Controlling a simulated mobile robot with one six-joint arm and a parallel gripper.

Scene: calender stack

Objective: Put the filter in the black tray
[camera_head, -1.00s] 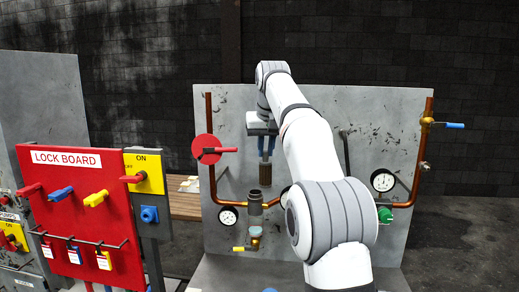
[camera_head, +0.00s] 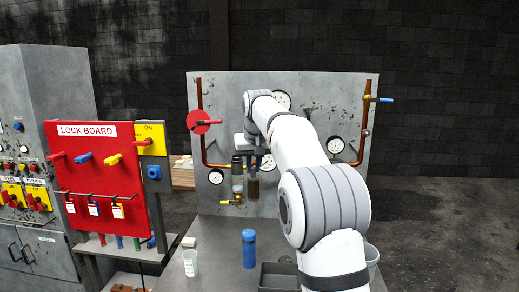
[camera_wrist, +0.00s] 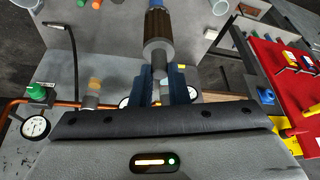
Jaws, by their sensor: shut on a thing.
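The filter (camera_head: 254,188) is a brown cylinder with a grey end. It hangs upright below my gripper (camera_head: 254,160), in front of the wall panel. In the wrist view the filter (camera_wrist: 157,32) shows from above, and the blue fingers of my gripper (camera_wrist: 164,88) are shut on its grey end. The black tray (camera_head: 278,275) is on the bench at lower centre, well below the filter and nearer the camera. My arm stands close to the tray's right side in the picture, and the frame edge cuts off its front.
A blue bottle (camera_head: 249,248) stands left of the tray. A clear cup (camera_head: 190,263) stands further left. A grey housing (camera_head: 237,165) with a yellow-handled valve is on the panel, left of the filter. The red lock board (camera_head: 100,180) rises on the left. A pale bucket (camera_head: 372,258) is at right.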

